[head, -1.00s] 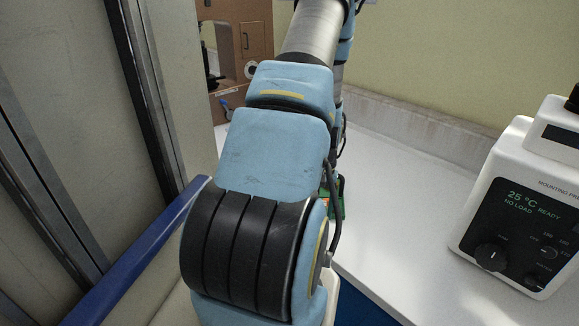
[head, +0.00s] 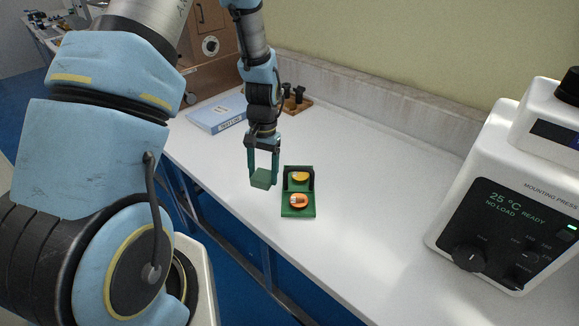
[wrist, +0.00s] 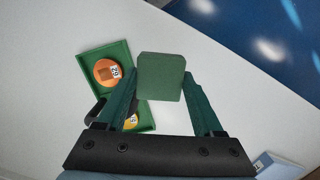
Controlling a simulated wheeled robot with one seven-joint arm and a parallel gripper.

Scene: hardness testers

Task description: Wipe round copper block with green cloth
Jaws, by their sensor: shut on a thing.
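My gripper (head: 263,168) points down above the bench near its front edge. It is shut on the green cloth (head: 262,180), which looks like a folded block and fills the middle of the wrist view (wrist: 161,76). The round copper block (head: 299,201) is an orange disc with a small label in the near part of a green tray (head: 298,214). It also shows in the wrist view (wrist: 107,72). In the head view the cloth is left of the tray, apart from the copper block.
A yellow disc (head: 300,176) lies in the tray's far part, near a dark upright piece. A white mounting press (head: 500,190) stands at right. A blue box (head: 217,113) and a wooden holder (head: 297,102) are farther back. The bench between tray and press is clear.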

